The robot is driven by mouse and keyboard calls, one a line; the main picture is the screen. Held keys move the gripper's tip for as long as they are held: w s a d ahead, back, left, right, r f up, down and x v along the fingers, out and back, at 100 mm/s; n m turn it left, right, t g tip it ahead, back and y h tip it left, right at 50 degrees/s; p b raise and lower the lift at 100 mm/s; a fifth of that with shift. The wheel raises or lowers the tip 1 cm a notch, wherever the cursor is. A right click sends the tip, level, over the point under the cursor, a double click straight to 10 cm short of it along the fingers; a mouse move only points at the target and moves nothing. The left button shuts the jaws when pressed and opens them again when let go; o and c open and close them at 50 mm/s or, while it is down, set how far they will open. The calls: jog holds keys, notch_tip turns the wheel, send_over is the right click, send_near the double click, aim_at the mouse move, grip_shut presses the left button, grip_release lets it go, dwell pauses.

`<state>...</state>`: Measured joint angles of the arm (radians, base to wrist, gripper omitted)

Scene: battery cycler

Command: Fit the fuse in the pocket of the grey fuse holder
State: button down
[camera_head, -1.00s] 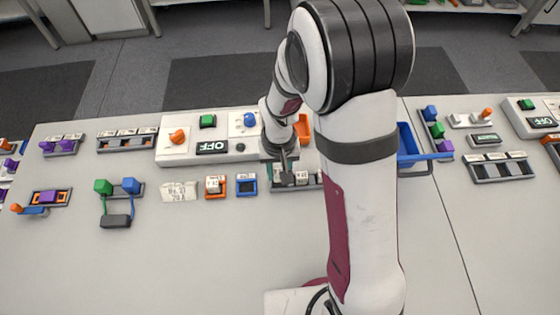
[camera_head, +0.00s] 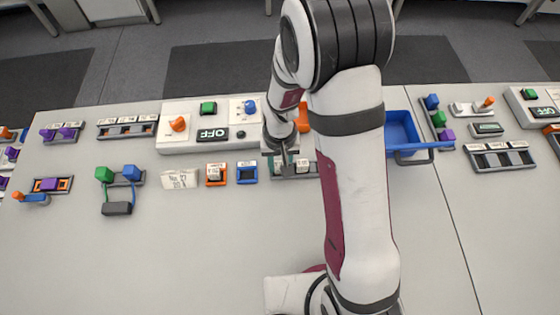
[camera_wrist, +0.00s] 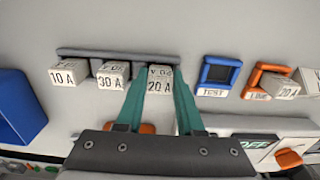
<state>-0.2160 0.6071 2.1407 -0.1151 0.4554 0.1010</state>
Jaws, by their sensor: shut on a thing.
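My gripper (camera_wrist: 158,105) has two green fingers, one on each side of a white fuse marked 20 A (camera_wrist: 160,82), and is shut on it. The grey fuse holder (camera_wrist: 90,52) is a long rack that also bears white fuses marked 10 A (camera_wrist: 66,76) and 30 A (camera_wrist: 112,74). The held fuse is at the right end of this row in the wrist view. I cannot tell whether it is fully seated or slightly raised. In the head view the grey holder (camera_head: 290,174) is partly hidden by my gripper (camera_head: 283,160) and arm.
A blue empty holder (camera_wrist: 218,76) stands beside the grey one. Beyond it is an orange holder (camera_wrist: 253,82) with another 20 A fuse (camera_wrist: 285,88). A blue bin (camera_wrist: 18,105) is at the left of the wrist view. A white switch panel (camera_head: 200,145) stands behind. The front tabletop is clear.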

jog(key=shift+c, duration=2.3)
grip_release()
notch_tip(320, 180, up, 16)
jog(key=s+d+r+m+y, duration=0.1)
jog(key=s+r+m, duration=0.1)
jog(key=s, duration=0.7)
jog(key=s+d+r+m, duration=0.2)
jog(key=s+m, duration=0.1)
jog(key=s, duration=0.7)
jog(key=shift+s+d+m+y, duration=0.25)
jog(key=shift+d+m+y, duration=0.05)
jog(key=shift+y, duration=0.1)
